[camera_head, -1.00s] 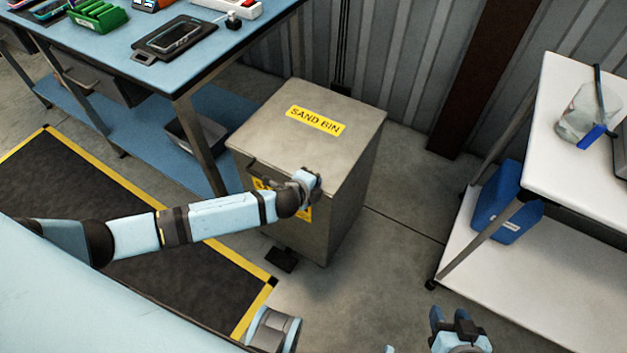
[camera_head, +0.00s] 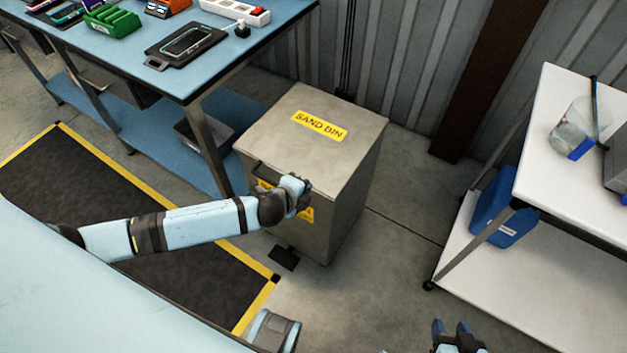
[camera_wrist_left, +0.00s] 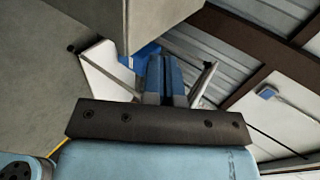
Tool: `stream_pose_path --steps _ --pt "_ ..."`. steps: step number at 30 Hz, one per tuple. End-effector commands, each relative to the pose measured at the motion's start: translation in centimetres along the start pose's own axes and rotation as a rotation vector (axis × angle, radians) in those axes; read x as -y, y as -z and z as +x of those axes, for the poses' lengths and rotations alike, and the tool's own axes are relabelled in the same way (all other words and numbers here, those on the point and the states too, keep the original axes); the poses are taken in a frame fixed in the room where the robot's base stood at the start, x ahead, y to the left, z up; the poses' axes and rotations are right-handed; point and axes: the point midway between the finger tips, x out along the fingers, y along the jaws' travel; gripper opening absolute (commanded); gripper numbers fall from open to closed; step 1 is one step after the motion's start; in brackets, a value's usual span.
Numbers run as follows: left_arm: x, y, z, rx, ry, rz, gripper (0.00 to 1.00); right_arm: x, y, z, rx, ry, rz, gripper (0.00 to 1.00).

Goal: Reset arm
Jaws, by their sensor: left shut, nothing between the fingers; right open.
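My left arm reaches in from the left in the head view, and its wrist end is in front of the sand bin (camera_head: 300,145). I cannot tell there whether it touches the bin. In the left wrist view the two blue fingers of my left gripper (camera_wrist_left: 166,78) are together with nothing between them. My right gripper (camera_head: 457,332) is at the bottom edge of the head view, fingers apart and empty, over bare floor. Its lower part is cut off by the frame.
A blue workbench (camera_head: 250,62) with a green tray (camera_head: 112,20) stands upper left. A white cart (camera_head: 560,190) on the right carries a clear beaker (camera_head: 568,135) and a blue container (camera_head: 500,212). A black mat (camera_head: 110,205) lies left. Floor between bin and cart is clear.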

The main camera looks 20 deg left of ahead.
Motion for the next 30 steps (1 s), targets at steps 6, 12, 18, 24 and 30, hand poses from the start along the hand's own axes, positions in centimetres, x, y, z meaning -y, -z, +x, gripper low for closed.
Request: stream_pose_path --steps 6,12,18,24,30 --pt "-0.1 0.0 -2.6 0.0 0.001 0.0 0.0 0.4 0.6 -0.1 -0.009 0.006 0.001 0.46" --pt "-0.1 0.0 -3.0 0.0 0.002 0.0 0.0 0.3 0.8 -0.1 -0.013 0.005 0.0 0.46" --pt "-0.6 0.9 -3.3 -0.015 -0.007 -0.047 0.0 0.2 0.9 -0.2 -0.014 0.003 0.0 0.46" --pt "-3.5 6.2 -6.4 -0.11 -0.079 -0.453 0.0 0.0 0.9 -0.2 -0.013 0.0 -0.001 0.46" --pt "-6.1 8.9 -10.6 -0.147 -0.137 -0.978 0.0 0.0 0.7 -0.2 -0.01 0.0 -0.001 0.46"
